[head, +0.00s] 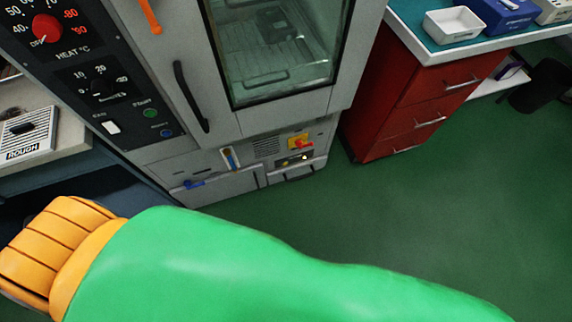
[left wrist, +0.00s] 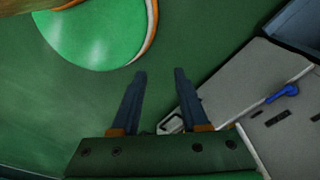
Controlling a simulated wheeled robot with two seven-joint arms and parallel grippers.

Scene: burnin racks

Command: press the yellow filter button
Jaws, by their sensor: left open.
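The grey oven cabinet (head: 222,160) stands at the upper left of the head view. Low on its front, a small dark panel (head: 285,161) carries a tiny yellow spot (head: 304,157), probably the yellow button; no label is readable. A red knob on a yellow plate (head: 300,142) sits just above it. My left gripper (left wrist: 160,72) is open and empty in the left wrist view, over green floor. Part of the cabinet's lower front (left wrist: 245,92) lies to its right there, with a blue lever (left wrist: 282,93). I cannot make out the yellow button in that view. My right gripper is not in view.
A red drawer unit (head: 415,105) stands right of the cabinet. A black bin (head: 540,86) is farther right. The cabinet's orange handle (head: 150,15) and black door handle (head: 190,95) stick out. Green floor (head: 440,205) is clear in front. My green arm covers the lower head view.

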